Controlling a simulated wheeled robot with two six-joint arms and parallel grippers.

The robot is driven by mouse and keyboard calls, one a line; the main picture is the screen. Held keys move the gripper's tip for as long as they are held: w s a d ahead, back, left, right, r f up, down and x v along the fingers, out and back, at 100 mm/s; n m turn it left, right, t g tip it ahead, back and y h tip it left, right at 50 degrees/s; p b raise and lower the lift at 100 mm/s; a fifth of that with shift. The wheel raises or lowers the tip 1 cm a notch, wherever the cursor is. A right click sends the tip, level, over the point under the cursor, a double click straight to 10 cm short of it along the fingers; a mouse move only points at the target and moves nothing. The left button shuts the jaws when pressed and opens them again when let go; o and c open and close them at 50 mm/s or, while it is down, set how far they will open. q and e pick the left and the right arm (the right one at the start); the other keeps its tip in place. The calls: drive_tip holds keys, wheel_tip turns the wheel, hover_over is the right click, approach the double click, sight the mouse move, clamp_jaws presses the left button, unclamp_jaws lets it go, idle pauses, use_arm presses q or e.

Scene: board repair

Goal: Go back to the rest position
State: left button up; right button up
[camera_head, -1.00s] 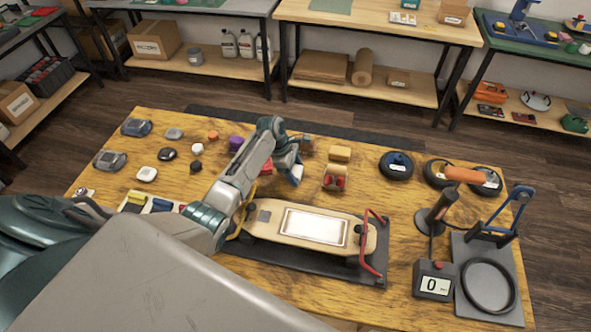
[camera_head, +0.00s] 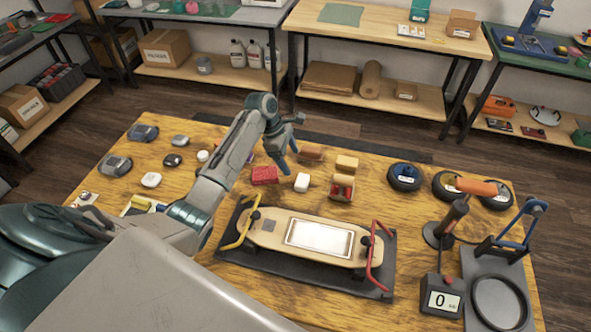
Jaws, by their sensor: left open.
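My left gripper (camera_head: 292,146) is open and empty, raised above the back part of the wooden workbench (camera_head: 420,290). Its arm reaches in from the left across the bench. Below and around it lie a red block (camera_head: 265,175), a white block (camera_head: 302,182) and a brown block (camera_head: 312,152), all apart from the fingers as far as I can tell. The skateboard deck (camera_head: 275,230) lies in its dark stand (camera_head: 240,262), with a yellow clamp (camera_head: 238,232) at the left end and a red clamp (camera_head: 377,262) at the right. My right gripper is not in view.
Wheels (camera_head: 404,177) lie at the back right. An orange-handled tool (camera_head: 455,212) stands by a scale display (camera_head: 441,300) and a blue-framed stand (camera_head: 500,268). A red and tan holder (camera_head: 341,187) is behind the deck. Small devices (camera_head: 116,165) lie at the left.

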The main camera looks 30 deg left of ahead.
use_arm(q)
drive_tip(key=shift+a+r, duration=0.25)
drive_tip(key=shift+r, duration=0.45)
